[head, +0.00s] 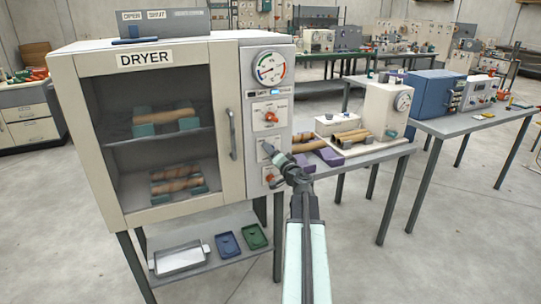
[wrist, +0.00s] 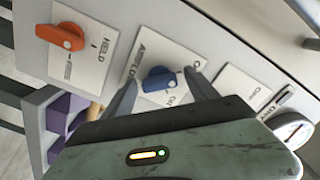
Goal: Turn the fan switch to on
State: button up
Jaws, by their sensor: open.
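The white dryer (head: 147,58) stands at the left in the head view, with control knobs down its right front panel. In the wrist view the panel shows tilted. A blue knob (wrist: 158,79) sits on a white label plate whose print is only partly legible. My gripper (wrist: 160,84) is open, with one finger on either side of this blue knob; I cannot tell whether they touch it. In the head view my gripper (head: 267,150) is at the middle of the panel and hides the blue knob.
An orange-red knob (wrist: 60,37) is beside the blue one; the head view shows red knobs above (head: 270,117) and below my gripper. A round gauge (head: 270,67) tops the panel. A table (head: 385,150) with a beige machine stands close at the right.

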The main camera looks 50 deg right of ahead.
jog(key=c, duration=1.3)
jog(key=shift+a+f, duration=0.15)
jog(key=shift+a, duration=0.3)
jog(key=shift+c, duration=0.3)
jog(key=shift+d+m, duration=0.3)
jog(key=shift+d, duration=0.1)
jog(key=m, duration=1.5)
jog(key=shift+m, duration=0.3)
